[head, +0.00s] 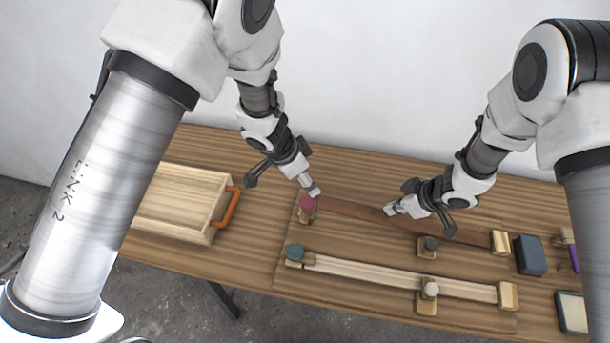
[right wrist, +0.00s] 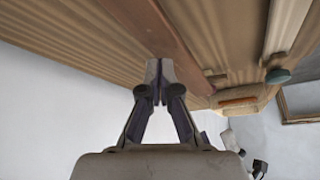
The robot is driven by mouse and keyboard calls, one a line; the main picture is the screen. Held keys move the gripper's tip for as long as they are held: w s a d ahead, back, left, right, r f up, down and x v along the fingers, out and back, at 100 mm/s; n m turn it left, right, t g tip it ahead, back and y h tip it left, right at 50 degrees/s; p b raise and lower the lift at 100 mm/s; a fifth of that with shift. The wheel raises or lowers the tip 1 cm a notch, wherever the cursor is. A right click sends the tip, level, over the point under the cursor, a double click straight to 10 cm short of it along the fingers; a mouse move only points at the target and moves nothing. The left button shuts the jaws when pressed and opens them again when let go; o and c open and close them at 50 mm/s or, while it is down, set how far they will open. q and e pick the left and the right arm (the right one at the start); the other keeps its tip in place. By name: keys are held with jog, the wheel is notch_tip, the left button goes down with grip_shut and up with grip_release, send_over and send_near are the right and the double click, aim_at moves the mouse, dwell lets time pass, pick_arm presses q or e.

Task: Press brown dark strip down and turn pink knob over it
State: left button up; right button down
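The brown dark strip (head: 352,210) lies along the back of the wooden board, and in the right wrist view (right wrist: 172,38) it runs past my fingertips. The pink knob (head: 306,202) sits on a small wooden block at the strip's left end; whether it overlaps the strip is unclear. My left gripper (head: 314,191) looks shut, its tip right beside the pink knob; contact cannot be told. My right gripper (head: 390,209) is shut and empty, its tips at the strip's back edge; it also shows in the right wrist view (right wrist: 158,74).
A dark grey knob (head: 431,243) stands in front of the strip. A pale strip (head: 380,272) lies nearer, with a teal knob (head: 295,251) and a white knob (head: 430,289). A wooden box (head: 172,200) with orange handle stands left, a blue block (head: 530,255) right.

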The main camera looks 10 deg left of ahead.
jog(key=shift+r+p, duration=2.25)
jog(key=shift+r, duration=0.1)
notch_tip(320, 180, up, 5)
jog(key=shift+f+p, duration=0.1)
jog(key=shift+p, duration=0.75)
